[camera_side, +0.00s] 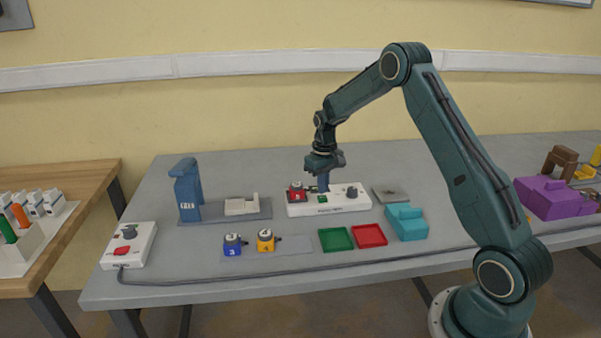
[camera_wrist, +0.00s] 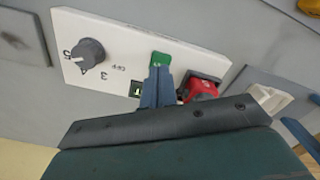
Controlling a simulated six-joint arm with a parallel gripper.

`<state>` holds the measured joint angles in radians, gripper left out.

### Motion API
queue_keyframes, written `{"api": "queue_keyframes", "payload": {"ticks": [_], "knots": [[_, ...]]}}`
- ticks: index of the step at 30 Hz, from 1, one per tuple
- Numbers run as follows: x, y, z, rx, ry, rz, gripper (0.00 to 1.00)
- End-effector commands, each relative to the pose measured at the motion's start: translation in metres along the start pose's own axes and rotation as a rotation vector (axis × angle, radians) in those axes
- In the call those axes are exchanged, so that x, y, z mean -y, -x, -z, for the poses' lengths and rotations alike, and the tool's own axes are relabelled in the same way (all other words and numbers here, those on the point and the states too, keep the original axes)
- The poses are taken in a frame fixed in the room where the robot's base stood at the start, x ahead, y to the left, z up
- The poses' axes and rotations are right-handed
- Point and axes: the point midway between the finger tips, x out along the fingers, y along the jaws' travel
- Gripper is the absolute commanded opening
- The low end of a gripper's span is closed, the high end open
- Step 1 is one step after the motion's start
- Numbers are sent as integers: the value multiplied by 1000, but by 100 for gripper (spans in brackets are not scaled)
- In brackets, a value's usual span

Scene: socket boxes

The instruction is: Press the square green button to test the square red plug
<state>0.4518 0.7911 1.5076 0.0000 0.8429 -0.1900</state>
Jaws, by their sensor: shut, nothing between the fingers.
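The square red plug (camera_side: 296,193) sits at the left end of a white socket box (camera_side: 345,203) in the side view. In the wrist view the red plug (camera_wrist: 202,88) is just right of my fingers, partly hidden by them. The square green button (camera_wrist: 160,58) is on the same box, right at my fingertips. My gripper (camera_side: 323,188) points down over the box, shut and empty; it also shows in the wrist view (camera_wrist: 158,72). Its tips are at or on the button; I cannot tell whether the button is pressed. A small lit display (camera_wrist: 136,89) shows beside the fingers.
A dark knob (camera_wrist: 88,54) stands on the box. A blue plug (camera_side: 232,244) and a yellow plug (camera_side: 266,240) lie in front. Green (camera_side: 336,239) and red (camera_side: 369,235) trays and a teal block (camera_side: 406,222) stand to the right. A blue tester (camera_side: 187,190) stands left.

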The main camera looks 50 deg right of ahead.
Motion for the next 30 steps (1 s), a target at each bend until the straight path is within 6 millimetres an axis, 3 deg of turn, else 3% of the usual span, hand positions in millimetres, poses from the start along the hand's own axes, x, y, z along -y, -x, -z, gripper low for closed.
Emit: {"api": "queue_keyframes", "payload": {"ticks": [30], "knots": [[0, -8, 0, 1, 0, 0, 0]]}}
